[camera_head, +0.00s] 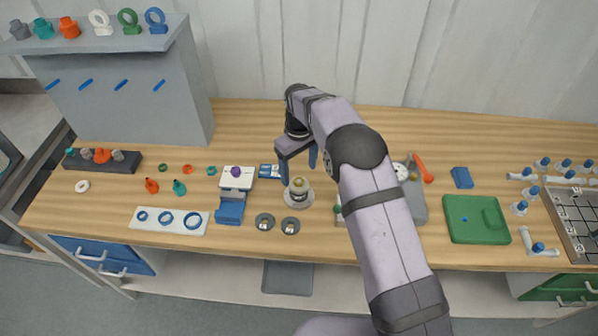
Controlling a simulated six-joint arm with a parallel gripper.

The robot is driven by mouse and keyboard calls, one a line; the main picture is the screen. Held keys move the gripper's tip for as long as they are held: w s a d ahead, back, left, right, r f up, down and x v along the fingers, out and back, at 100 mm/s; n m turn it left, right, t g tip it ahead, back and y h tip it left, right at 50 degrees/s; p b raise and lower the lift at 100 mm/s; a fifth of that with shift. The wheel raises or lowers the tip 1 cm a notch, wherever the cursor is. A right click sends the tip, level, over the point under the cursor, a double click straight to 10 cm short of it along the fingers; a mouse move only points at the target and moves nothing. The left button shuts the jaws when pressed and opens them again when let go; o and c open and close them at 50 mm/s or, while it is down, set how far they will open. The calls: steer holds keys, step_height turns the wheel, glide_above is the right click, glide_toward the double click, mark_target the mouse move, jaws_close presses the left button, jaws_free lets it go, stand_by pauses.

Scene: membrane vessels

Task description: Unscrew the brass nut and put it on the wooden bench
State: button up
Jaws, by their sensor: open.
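A small brass-coloured piece, which looks like the brass nut (298,182), sits on top of a short grey and dark vessel (299,195). The vessel stands on a pale round base on the wooden bench (330,252). My gripper (298,171) is open, with its two blue fingers pointing down. In the picture its fingers lie just above and to either side of the nut. I cannot tell the exact height gap or whether a finger touches the vessel. The nut's threads are too small to make out.
My arm partly hides a grey device (413,205) on the right. A green tray (459,232) lies further right. Bare bench shows behind the vessel.

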mark_target(299, 180)
steer(key=m+b, duration=0.1)
steer(key=m, duration=0.5)
steer(key=shift+m, duration=0.4)
steer(key=m+b, duration=0.1)
steer(key=m, duration=0.5)
steer(key=shift+f+m, duration=0.3)
steer(key=shift+f, duration=0.1)
steer(key=shift+f+b, duration=0.75)
steer(key=shift+f, duration=0.45)
steer(key=c, duration=1.8)
steer(key=n+p, duration=0.1)
steer(key=n, duration=0.6)
jaws_close()
steer(key=n, duration=0.6)
steer(key=shift+r+n, duration=0.1)
steer(key=shift+n, duration=0.3)
